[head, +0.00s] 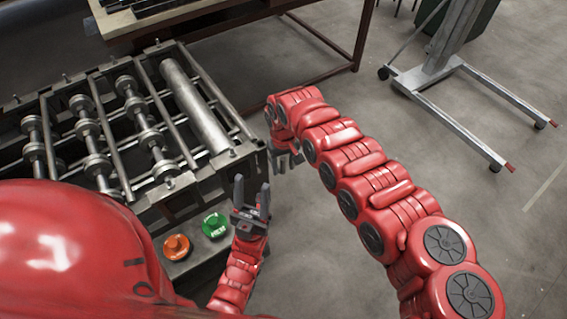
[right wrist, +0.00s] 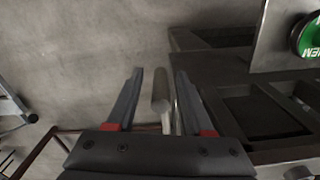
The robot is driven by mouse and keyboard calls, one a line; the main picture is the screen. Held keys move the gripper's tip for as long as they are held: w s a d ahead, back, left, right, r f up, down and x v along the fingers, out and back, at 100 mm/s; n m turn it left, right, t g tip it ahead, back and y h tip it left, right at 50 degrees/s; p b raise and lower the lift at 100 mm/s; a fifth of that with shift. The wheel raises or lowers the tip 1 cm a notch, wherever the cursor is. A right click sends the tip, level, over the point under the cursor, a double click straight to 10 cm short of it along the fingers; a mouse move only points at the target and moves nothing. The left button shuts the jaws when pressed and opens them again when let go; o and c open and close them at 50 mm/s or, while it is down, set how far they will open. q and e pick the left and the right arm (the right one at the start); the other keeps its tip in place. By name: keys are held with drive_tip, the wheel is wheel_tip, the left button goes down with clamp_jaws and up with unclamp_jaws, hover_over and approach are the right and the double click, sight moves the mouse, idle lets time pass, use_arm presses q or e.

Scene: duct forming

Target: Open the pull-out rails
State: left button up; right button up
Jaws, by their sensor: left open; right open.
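The forming machine (head: 125,125) stands at the left in the head view, with several rollers across its frame. My left gripper (head: 251,185) is open and empty, its fingers pointing up the picture beside the machine's front right corner. My right gripper (head: 286,158) is close to that corner, partly hidden behind its own wrist. In the right wrist view, its open fingers (right wrist: 159,76) have a grey rounded bar (right wrist: 160,88) between them, with gaps on both sides. The bar may be a rail end or handle. I cannot make out the rails clearly.
An orange button (head: 176,246) and a green button (head: 214,225) sit on the machine's front panel. A table with a brown frame (head: 325,42) stands behind. A grey wheeled stand (head: 440,75) is at the back right. The floor on the right is clear.

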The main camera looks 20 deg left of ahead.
drive_tip(key=shift+f, duration=0.2)
clamp_jaws()
idle(1.3)
